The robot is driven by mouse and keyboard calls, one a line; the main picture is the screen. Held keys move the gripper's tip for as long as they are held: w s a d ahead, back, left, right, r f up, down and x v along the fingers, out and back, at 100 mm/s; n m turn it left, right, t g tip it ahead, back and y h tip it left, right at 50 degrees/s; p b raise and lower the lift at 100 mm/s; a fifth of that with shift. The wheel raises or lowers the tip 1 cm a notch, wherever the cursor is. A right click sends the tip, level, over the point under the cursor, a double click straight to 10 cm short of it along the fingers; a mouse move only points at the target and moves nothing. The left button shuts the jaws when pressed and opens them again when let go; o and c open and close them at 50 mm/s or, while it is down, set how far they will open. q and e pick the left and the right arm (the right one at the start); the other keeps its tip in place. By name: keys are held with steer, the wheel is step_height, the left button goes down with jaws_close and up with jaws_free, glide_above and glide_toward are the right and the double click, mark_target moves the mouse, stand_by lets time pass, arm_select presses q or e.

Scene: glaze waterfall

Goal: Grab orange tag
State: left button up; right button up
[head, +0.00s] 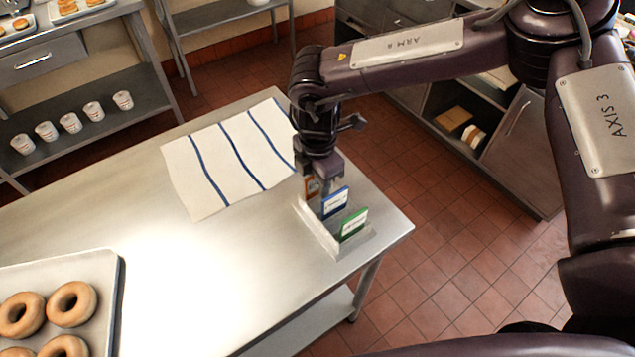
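The orange tag (312,187) stands in a small metal holder (318,229) near the right corner of the steel table. A blue-and-white tag (335,202) and a green-and-white tag (353,224) stand in the same holder, nearer to me. My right gripper (322,182) points down at the far end of the holder, right at the orange tag, and hides part of it. I cannot tell whether its fingers are around the tag or closed on it. My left gripper is not in view.
A white cloth with blue stripes (230,160) lies on the table (150,240) left of the holder. A tray (108,300) of doughnuts sits at the front left. Shelves with several cups (70,122) stand behind. The table's middle is clear.

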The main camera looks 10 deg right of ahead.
jaws_close()
stand_by(0.3)
